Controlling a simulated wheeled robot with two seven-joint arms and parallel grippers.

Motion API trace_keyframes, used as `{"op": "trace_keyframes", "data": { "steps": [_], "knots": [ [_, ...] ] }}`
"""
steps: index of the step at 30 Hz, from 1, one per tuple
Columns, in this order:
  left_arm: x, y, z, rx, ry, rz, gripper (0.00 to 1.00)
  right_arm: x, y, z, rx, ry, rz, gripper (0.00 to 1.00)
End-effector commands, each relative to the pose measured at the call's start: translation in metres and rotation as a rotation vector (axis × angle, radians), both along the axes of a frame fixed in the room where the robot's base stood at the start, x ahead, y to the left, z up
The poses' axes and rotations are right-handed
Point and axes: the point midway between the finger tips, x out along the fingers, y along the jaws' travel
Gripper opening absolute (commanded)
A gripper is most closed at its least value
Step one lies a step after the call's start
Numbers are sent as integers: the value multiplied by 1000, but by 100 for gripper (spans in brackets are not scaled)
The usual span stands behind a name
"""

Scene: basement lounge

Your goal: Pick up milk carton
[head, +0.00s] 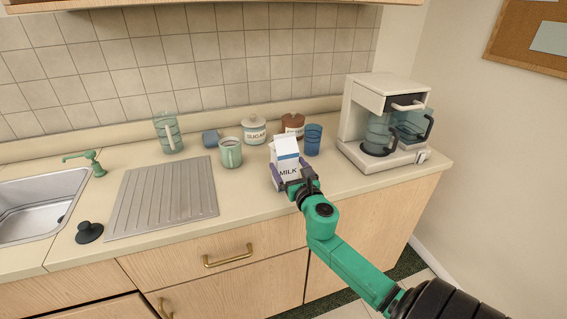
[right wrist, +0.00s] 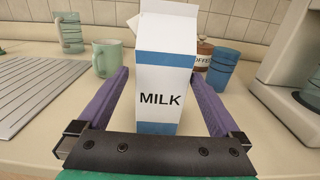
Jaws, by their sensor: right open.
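A white milk carton (head: 287,160) with blue bands and the word MILK stands upright on the counter, near its front edge. It also shows large in the right wrist view (right wrist: 162,78). My right gripper (head: 287,178) reaches in from the front right and is open around the carton. In the right wrist view, its purple fingers (right wrist: 164,95) stand on the left and right sides of the carton, with visible gaps at their near ends. Whether the fingertips touch the carton is hidden. My left gripper is not in view.
A green mug (head: 230,153) stands left of the carton and a blue cup (head: 313,140) right behind it. A sugar jar (head: 254,130) and a brown coffee jar (head: 293,125) stand behind. A coffee maker (head: 365,110) is at right.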

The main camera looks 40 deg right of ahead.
Motion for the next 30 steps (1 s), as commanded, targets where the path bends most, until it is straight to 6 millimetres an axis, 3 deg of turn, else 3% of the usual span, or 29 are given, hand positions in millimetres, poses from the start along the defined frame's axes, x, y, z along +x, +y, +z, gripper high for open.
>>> {"op": "trace_keyframes", "data": {
  "steps": [8, 15, 17, 21, 23, 30],
  "knots": [
    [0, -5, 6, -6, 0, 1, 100, 43, -16, 3, 5, -2, -2, 100],
    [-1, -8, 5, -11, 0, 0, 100, 47, -17, 2, 3, 0, 0, 100],
    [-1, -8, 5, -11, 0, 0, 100, 47, -17, 3, 3, 0, 0, 81],
    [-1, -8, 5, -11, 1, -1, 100, 46, -17, 3, 3, 0, 0, 27],
    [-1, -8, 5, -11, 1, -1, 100, 46, -17, 3, 3, -2, 0, 8],
    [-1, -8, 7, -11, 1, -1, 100, 46, -17, 7, 3, -2, 0, 8]
  ]
}}
